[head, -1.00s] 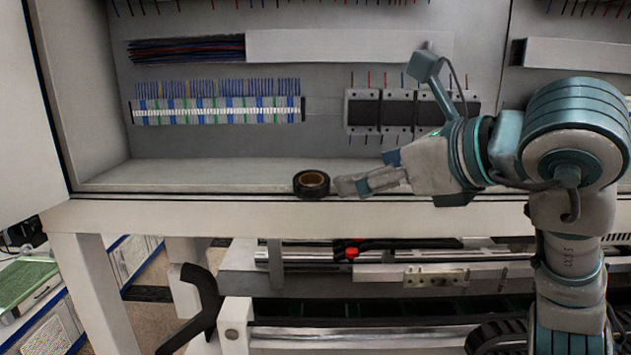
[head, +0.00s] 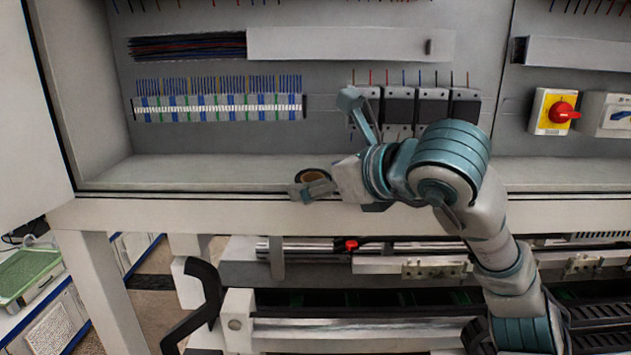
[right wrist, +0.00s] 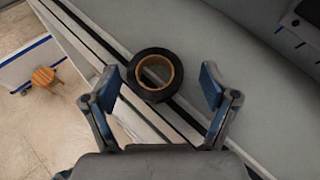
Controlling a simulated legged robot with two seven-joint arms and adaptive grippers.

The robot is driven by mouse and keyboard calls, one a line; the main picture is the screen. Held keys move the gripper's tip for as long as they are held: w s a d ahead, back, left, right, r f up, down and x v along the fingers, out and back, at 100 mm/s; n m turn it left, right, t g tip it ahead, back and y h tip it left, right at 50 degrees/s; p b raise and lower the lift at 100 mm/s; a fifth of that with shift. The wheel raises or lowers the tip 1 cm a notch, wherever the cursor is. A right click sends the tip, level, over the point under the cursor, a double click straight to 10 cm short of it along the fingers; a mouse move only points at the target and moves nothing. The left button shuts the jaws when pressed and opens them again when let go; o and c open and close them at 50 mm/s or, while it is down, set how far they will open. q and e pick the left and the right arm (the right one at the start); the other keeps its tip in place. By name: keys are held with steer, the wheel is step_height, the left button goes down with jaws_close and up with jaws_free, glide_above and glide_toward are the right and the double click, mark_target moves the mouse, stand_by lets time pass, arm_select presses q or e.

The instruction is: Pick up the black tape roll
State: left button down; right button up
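The black tape roll (head: 312,175) with a brown core lies flat on the cabinet's bottom ledge, near its front edge, in the head view. My right gripper (head: 308,188) is in front of it there and hides much of it. In the right wrist view the roll (right wrist: 155,75) shows whole, between and slightly beyond the two blue-padded fingertips. The right gripper (right wrist: 160,88) is open, with a gap on both sides of the roll. My left gripper is not in either view.
The cabinet ledge (head: 220,175) is clear to the left of the roll. Terminal blocks (head: 218,107) and dark modules (head: 398,107) are mounted on the back panel above. A red-and-yellow switch (head: 554,112) is at right. Metal rails (head: 350,330) lie below the ledge.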

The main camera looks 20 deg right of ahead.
steer(key=shift+s+r, duration=0.1)
steer(key=shift+s, duration=0.1)
steer(key=c, duration=0.8)
steer(key=shift+a, duration=0.15)
steer(key=shift+c, duration=1.2)
steer(key=shift+w+a, duration=0.15)
